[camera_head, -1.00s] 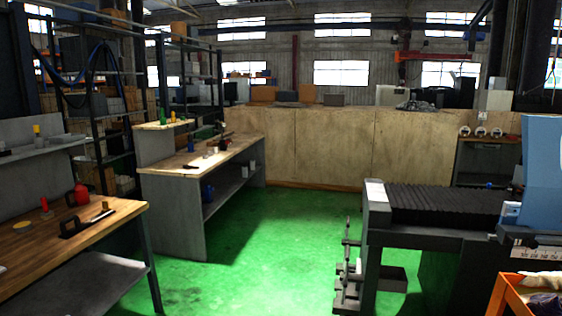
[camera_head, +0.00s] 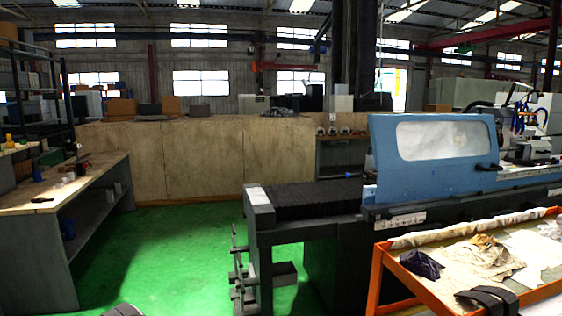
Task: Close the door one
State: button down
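The cylindrical grinder's blue door (camera_head: 385,150) with a pale window (camera_head: 438,140) stands on the machine at right of centre. A small dark handle (camera_head: 488,167) shows near its right edge. To its left lies the black ribbed way cover (camera_head: 310,198). Right of the door the machine's work area with blue hoses (camera_head: 528,112) is exposed. I cannot tell from this angle how far the door stands from its end position. My gripper is not in view.
An orange-framed cart (camera_head: 410,285) with cloths stands in front of the grinder at lower right. A workbench (camera_head: 60,190) is at left. Wooden panels (camera_head: 205,160) close off the back. The green floor (camera_head: 165,250) between bench and grinder is clear.

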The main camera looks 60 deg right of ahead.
aim_at(426, 140)
jog(key=z, duration=1.65)
jog(key=i, duration=3.15)
jog(key=z, duration=2.6)
